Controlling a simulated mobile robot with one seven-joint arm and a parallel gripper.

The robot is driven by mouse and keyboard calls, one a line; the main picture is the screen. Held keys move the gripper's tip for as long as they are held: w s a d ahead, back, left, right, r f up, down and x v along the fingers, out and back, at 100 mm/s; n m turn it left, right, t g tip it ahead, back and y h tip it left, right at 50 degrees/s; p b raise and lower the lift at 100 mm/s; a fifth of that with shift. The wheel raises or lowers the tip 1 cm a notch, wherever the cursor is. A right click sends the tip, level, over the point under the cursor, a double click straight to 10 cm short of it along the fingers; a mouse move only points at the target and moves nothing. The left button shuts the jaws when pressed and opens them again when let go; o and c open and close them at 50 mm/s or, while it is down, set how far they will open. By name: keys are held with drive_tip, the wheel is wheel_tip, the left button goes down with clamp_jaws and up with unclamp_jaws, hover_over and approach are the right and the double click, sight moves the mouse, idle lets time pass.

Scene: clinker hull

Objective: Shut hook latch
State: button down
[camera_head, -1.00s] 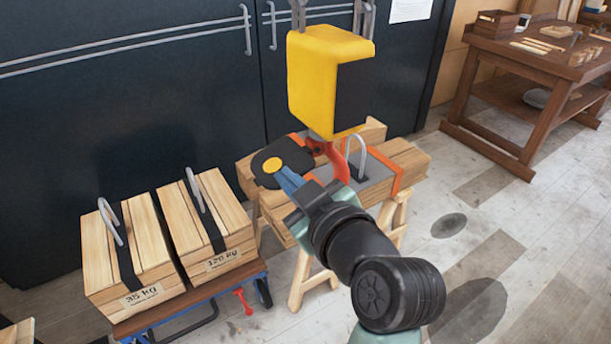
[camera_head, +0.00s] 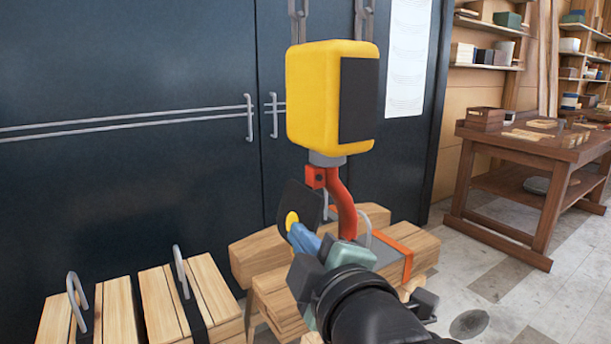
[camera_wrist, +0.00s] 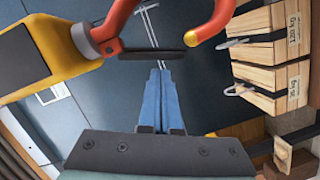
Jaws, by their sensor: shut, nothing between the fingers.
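A red hook (camera_head: 343,200) hangs under a yellow hoist block (camera_head: 318,95). Its curved arm and gold tip (camera_wrist: 190,40) show in the wrist view. The latch is a dark plate with a yellow disc (camera_head: 300,207), joined to a red lug at the hook's neck and slanting down. In the wrist view the latch (camera_wrist: 152,54) is a thin dark bar running from the neck towards the tip, its far end near the tip. My gripper (camera_head: 300,236) is shut and empty, its blue fingertips (camera_wrist: 160,72) at the latch. I cannot tell whether they touch it. My gripper hides the hook's lower part.
A wooden load (camera_head: 262,250) with an orange strap and metal loop is beneath the hook. Two wooden crates (camera_head: 160,290) with metal loops stand lower left. Dark doors (camera_head: 120,190) are behind; a workbench (camera_head: 525,190) stands right, with open floor before it.

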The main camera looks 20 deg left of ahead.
drive_tip(key=shift+w+d+f+b, duration=0.15)
drive_tip(key=shift+w+f+b, duration=0.1)
drive_tip(key=shift+b, duration=0.15)
drive_tip(key=shift+s, duration=0.1)
idle(0.3)
